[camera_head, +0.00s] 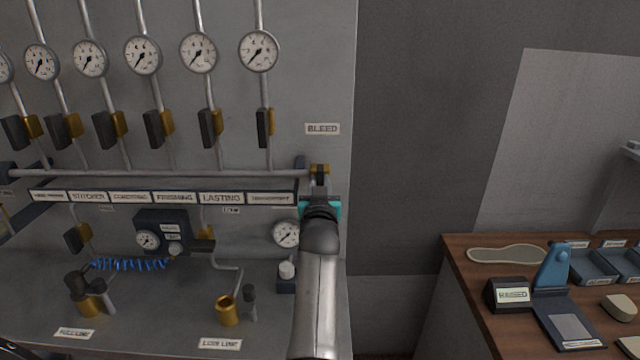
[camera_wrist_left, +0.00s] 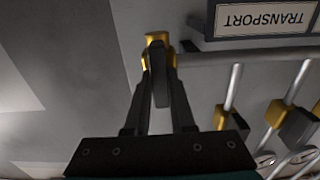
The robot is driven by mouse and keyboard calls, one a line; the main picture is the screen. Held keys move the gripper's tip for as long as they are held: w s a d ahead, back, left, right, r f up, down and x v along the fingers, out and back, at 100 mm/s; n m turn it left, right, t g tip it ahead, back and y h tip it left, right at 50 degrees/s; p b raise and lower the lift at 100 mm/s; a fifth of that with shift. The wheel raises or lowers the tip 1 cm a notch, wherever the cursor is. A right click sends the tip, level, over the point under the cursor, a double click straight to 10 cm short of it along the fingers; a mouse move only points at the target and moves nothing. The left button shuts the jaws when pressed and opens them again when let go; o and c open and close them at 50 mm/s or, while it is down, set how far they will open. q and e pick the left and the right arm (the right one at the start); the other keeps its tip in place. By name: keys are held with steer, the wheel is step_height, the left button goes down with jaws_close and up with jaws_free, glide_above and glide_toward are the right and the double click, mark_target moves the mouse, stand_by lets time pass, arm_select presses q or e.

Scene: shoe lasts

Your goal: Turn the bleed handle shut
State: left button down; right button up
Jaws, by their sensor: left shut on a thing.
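The bleed valve (camera_head: 320,170) is a small brass fitting at the right end of the horizontal pipe, below the BLEED label (camera_head: 322,129). In the left wrist view its brass body (camera_wrist_left: 157,39) shows at the top, with the dark bleed handle (camera_wrist_left: 160,86) reaching down from it, across the line of the pipe. My left gripper (camera_wrist_left: 160,76) is shut on this handle, one finger on each side. In the head view the left gripper (camera_head: 320,190) covers most of the handle. My right gripper is not in view.
Gauges (camera_head: 258,51) and dark-handled brass valves (camera_head: 265,127) line the panel to the left. A lower gauge (camera_head: 286,234) and a white-topped knob (camera_head: 287,272) sit close left of my arm. A wooden bench (camera_head: 465,290) stands at right. The wall between is bare.

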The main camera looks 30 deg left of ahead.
arm_select(q)
steer(key=shift+m, duration=0.4)
steer(key=m, duration=0.3)
steer(key=shift+d+m, duration=0.1)
steer(key=shift+m, duration=0.3)
steer(key=m, duration=0.4)
steer(key=shift+w+m+p, duration=0.1)
steer(key=shift+m+p, duration=0.2)
steer(key=m, duration=0.4)
steer(key=shift+d+f, duration=0.1)
steer(key=m+p, duration=0.1)
steer(key=m, duration=0.3)
steer(key=shift+f+m, duration=0.1)
steer(key=shift+m, duration=0.5)
steer(key=c, duration=0.8)
jaws_free()
steer(key=shift+o, duration=0.2)
